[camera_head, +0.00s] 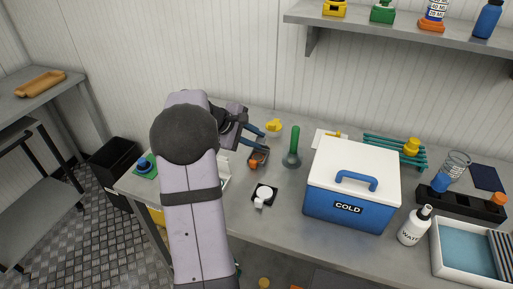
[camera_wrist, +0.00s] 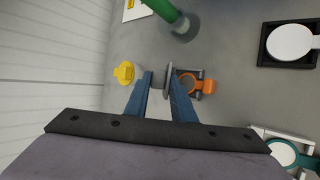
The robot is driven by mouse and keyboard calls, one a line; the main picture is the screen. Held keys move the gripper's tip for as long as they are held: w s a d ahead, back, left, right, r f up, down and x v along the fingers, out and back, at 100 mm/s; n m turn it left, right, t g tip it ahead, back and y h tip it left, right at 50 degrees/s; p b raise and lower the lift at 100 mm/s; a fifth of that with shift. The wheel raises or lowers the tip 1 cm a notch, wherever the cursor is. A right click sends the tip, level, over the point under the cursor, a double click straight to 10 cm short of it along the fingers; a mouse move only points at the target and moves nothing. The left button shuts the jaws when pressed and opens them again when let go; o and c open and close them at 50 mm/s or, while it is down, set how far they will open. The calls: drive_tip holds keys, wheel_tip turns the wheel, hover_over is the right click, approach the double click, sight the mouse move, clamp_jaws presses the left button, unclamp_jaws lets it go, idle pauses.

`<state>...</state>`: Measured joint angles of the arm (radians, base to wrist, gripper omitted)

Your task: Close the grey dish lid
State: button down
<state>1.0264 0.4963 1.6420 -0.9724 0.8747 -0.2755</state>
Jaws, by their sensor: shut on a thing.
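The grey dish lid (camera_wrist: 168,75) shows nearly edge-on in the wrist view, standing up at the side of its dark dish base (camera_wrist: 196,74). An orange part (camera_wrist: 207,87) sits at the base; it also shows in the head view (camera_head: 254,164). My gripper (camera_wrist: 160,78) is shut on the grey lid, with the blue fingers on either side of its small grey knob. In the head view my gripper (camera_head: 262,142) is at the dish, left of the green-handled tool. The fingers partly hide the lid and the dish there.
A yellow object (camera_wrist: 124,72) lies just left of the fingers. A green-handled tool (camera_head: 294,145) stands behind the dish. A white-lidded dish on a black base (camera_head: 268,188) sits in front. The blue COLD box (camera_head: 345,208) stands to the right.

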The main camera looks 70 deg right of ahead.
drive_tip(key=shift+r+h+b, duration=0.1)
drive_tip(key=shift+h+b, duration=0.2)
drive_tip(key=shift+b, duration=0.65)
drive_tip(key=c, duration=1.7)
unclamp_jaws()
drive_tip(key=shift+w, duration=0.1)
drive_tip(key=shift+c, duration=0.2)
drive_tip(key=shift+o, duration=0.8)
drive_tip(key=shift+a, duration=0.1)
drive_tip(key=v, duration=0.7)
drive_tip(key=shift+b, duration=0.35)
drive_tip(key=shift+a, duration=0.15)
